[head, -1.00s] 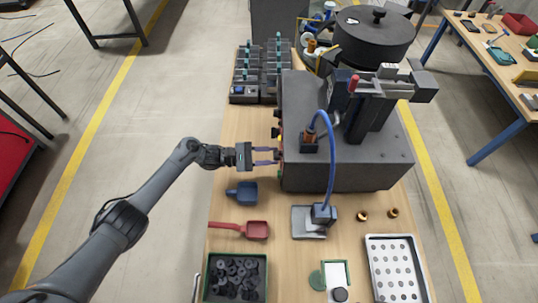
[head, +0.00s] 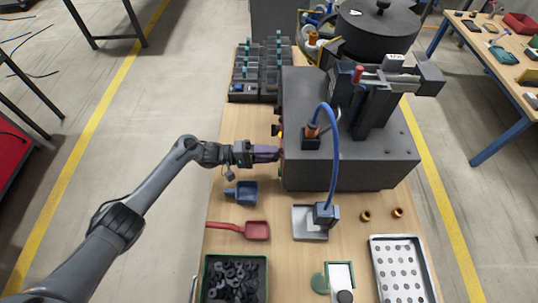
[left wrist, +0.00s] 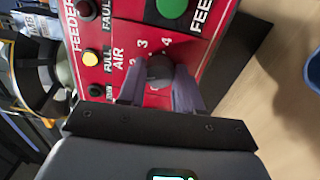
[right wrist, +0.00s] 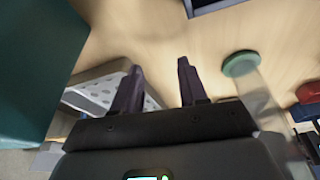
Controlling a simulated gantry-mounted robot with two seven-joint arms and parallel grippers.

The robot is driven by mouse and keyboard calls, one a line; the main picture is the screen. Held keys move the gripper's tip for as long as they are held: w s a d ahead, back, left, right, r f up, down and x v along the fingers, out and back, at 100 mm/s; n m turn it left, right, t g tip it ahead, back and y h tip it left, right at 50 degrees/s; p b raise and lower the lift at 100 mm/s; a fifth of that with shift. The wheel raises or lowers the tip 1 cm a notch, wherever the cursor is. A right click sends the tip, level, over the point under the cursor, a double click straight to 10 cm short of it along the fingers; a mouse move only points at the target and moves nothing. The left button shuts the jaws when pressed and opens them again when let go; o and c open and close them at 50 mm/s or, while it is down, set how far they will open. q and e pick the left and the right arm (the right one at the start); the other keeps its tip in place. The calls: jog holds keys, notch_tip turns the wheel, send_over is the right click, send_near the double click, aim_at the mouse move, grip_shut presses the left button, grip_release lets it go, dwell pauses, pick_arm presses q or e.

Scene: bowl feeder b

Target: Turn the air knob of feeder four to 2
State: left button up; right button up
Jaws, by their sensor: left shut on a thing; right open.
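The red control panel (left wrist: 118,40) fills the upper part of the left wrist view, with the words FEEDER, FAULT, FULL and AIR. The dark air knob (left wrist: 160,67) sits beside the AIR scale, where 3 and 4 read clearly and a 2 shows partly. My left gripper (left wrist: 159,85) is shut on this knob, one finger on each side. The knob's pointer is hidden or too dark to read. In the head view my left gripper (head: 277,154) reaches the left side of the grey feeder housing (head: 345,170). My right gripper (right wrist: 158,72) is open and empty above the table.
The panel also has a green button (left wrist: 172,7) and a yellow lamp (left wrist: 90,56). A blue scoop (head: 246,194) and a red scoop (head: 256,230) lie in front of the left gripper. A bin of dark parts (head: 236,278) and a perforated tray (head: 402,270) stand nearer.

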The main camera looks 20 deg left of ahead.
jog(key=shift+f+b, duration=0.5)
jog(key=shift+f, duration=0.15)
pick_arm(q)
jog(key=m, duration=0.3)
jog(key=shift+m, duration=0.3)
pick_arm(e)
jog(key=shift+a, duration=0.1)
pick_arm(q)
jog(key=o, duration=1)
jog(key=shift+o, duration=0.2)
jog(key=shift+a, duration=0.15)
pick_arm(e)
jog(key=shift+f, duration=0.25)
pick_arm(q)
jog(key=v, duration=1)
jog(key=shift+a+b, duration=0.3)
